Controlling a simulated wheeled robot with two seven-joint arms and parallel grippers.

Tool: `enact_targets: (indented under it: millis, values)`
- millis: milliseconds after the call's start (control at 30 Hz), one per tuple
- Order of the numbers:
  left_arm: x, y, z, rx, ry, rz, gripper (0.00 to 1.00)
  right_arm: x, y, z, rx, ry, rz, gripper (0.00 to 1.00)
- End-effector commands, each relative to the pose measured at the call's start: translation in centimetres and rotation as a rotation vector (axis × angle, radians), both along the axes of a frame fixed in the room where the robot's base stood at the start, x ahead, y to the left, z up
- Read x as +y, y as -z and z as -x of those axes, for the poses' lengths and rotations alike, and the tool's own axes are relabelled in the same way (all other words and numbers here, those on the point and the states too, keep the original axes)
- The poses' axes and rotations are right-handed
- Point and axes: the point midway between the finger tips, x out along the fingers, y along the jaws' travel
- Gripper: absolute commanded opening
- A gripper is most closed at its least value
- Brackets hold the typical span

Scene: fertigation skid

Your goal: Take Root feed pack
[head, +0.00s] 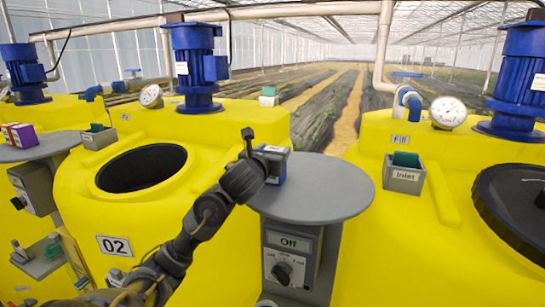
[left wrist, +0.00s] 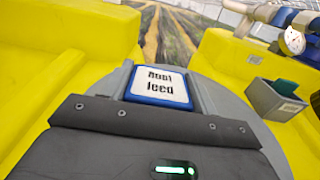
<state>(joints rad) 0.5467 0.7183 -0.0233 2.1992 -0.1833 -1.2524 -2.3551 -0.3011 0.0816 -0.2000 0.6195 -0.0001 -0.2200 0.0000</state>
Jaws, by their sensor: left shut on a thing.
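The Root feed pack (head: 279,168) is a small blue block with a white top at the left edge of a round grey table (head: 330,200). In the left wrist view the pack (left wrist: 158,86) shows its white label reading "Root feed" between two grey fingers. My left gripper (head: 268,163) is shut on the pack, and its body hides part of it. I cannot tell whether the pack touches the table top. My right gripper is in neither view.
Left of the arm, yellow tank 02 has an open dark round mouth (head: 141,168). The right tank has a black lid (head: 515,208) and a grey Inlet holder (head: 404,175). A control box reading "Off" (head: 290,258) is under the table. A purple and red pack (head: 19,135) stands far left.

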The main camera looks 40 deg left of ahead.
Motion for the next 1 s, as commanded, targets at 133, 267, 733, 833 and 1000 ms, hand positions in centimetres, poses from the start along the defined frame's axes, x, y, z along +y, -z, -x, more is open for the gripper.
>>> enact_targets:
  millis: [133, 267, 733, 833, 1000]
  values:
    - [0.1, -1.4, 0.0, -0.004, -0.001, -0.001, 0.25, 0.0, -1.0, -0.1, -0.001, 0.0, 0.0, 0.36]
    - [0.1, -4.1, 0.0, -0.006, -0.001, -0.003, 0.25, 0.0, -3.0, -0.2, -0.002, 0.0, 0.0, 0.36]
    - [5.7, -10.7, 6.6, 0.005, -0.005, -0.015, 0.25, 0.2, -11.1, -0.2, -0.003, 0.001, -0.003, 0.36]
    - [6.8, -11.1, 7.9, 0.005, -0.003, -0.011, 0.25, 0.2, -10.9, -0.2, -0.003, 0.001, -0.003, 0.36]
    - [8.0, -12.1, 9.4, -0.001, 0.0, -0.004, 0.25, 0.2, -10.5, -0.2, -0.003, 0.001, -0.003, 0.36]
